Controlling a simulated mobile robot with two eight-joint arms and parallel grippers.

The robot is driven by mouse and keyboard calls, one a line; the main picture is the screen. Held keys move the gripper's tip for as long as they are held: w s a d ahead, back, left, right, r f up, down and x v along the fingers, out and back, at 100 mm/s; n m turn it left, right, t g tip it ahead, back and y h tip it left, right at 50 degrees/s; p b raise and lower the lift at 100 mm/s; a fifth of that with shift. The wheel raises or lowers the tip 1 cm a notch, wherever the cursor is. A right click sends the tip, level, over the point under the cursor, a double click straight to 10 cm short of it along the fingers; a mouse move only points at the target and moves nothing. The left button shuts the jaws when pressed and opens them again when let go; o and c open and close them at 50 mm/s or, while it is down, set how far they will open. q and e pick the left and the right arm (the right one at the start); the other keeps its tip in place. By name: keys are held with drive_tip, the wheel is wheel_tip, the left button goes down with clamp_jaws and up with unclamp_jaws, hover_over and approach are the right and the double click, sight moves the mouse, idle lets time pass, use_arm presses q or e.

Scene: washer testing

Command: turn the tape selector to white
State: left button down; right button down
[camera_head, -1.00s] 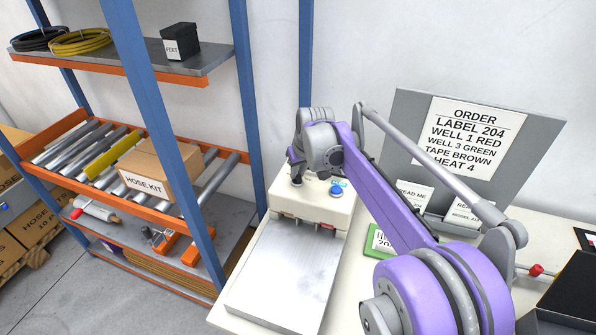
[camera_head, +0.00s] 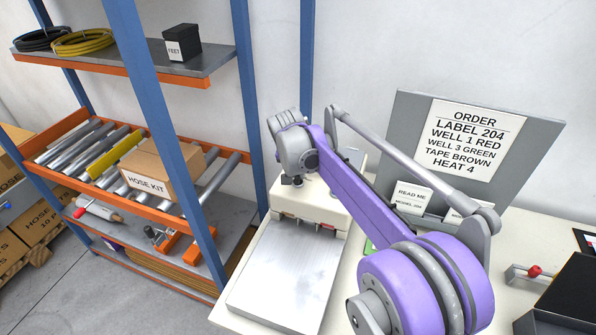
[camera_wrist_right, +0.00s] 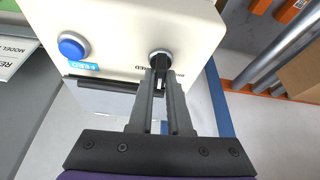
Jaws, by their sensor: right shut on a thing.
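The tape machine (camera_head: 312,212) is a cream box at the back of the bench. It fills the upper part of the right wrist view (camera_wrist_right: 115,25). Its tape selector (camera_wrist_right: 160,59) is a dark knob in a light round collar. My right gripper (camera_wrist_right: 161,82) is shut on this knob from the near side. Printing beside the knob is partly covered, so I cannot read its setting. A blue button (camera_wrist_right: 73,46) with a FEED label (camera_wrist_right: 84,66) is left of the knob. In the head view, my right gripper (camera_head: 291,181) is at the machine's top. My left gripper is not in view.
A grey metal plate (camera_head: 275,275) lies in front of the machine. An order board (camera_head: 465,140) reading TAPE BROWN stands behind my right arm. A blue-posted shelf (camera_head: 165,120) stands close on the left. A black box (camera_head: 565,300) is at the right.

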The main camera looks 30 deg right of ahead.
drive_tip(key=shift+m+g, duration=0.3)
drive_tip(key=shift+m, duration=0.3)
drive_tip(key=c, duration=0.9)
unclamp_jaws()
drive_tip(key=shift+o, duration=0.2)
drive_tip(key=shift+r, duration=0.1)
drive_tip(key=v, duration=1)
drive_tip(key=shift+s+a+r+p, duration=0.15)
drive_tip(key=shift+a+r+p, duration=0.1)
drive_tip(key=shift+p, duration=0.1)
